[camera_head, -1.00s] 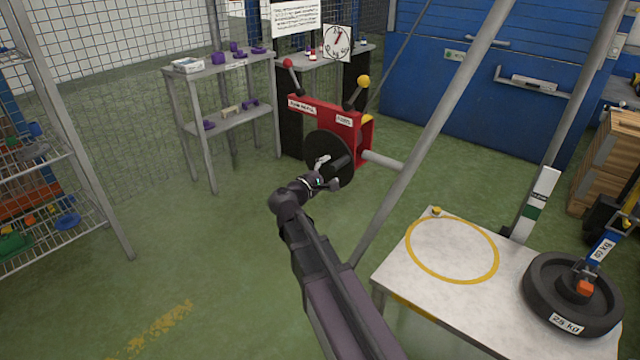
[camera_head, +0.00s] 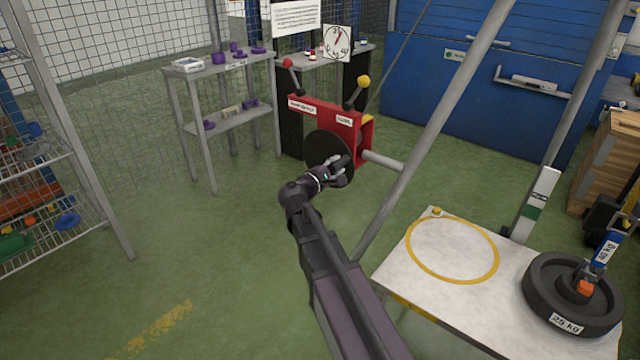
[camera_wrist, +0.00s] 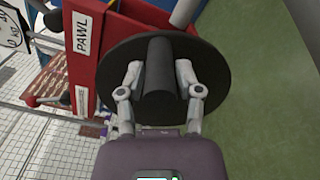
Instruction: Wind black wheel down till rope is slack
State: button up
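The black wheel (camera_head: 318,148) is a flat disc on the front of the red winch (camera_head: 310,102); in the wrist view the disc (camera_wrist: 212,84) fills the upper middle. Its black crank handle (camera_wrist: 160,68) points towards me. My gripper (camera_head: 339,168) is at this handle; in the wrist view its two fingers (camera_wrist: 160,74) lie on either side of it, with no clear gap, and appear shut on it. A dark 25 kg weight (camera_head: 545,292) with a blue hanger (camera_head: 604,250) sits on the white table (camera_head: 405,277). I cannot make out the rope.
Levers with a red knob (camera_head: 287,63) and a yellow knob (camera_head: 363,81) rise above the winch. A round dial (camera_head: 337,42) hangs behind. A grey slanted post (camera_head: 425,130) stands right of the winch. A grey shelf (camera_head: 222,66) stands back left.

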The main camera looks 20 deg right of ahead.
grip_shut()
jog(key=shift+r, duration=0.1)
jog(key=shift+w+a+r+n+p, duration=0.25)
jog(key=shift+w+r+n+p, duration=0.2)
jog(key=shift+r+n+p, duration=0.4)
jog(key=shift+a+f+n, duration=0.1)
jog(key=shift+n, duration=0.25)
jog(key=shift+w, duration=0.15)
jog(key=shift+w+a+r+n+p, duration=0.25)
jog(key=shift+r+n+p, duration=0.1)
jog(key=shift+n, duration=0.25)
jog(key=shift+w+a+r+n+p, duration=0.1)
jog(key=shift+w+r+n+p, duration=0.15)
jog(key=shift+n, duration=0.35)
jog(key=shift+w+a+r+n, duration=0.1)
jog(key=shift+r+n, duration=0.1)
jog(key=shift+n, duration=0.1)
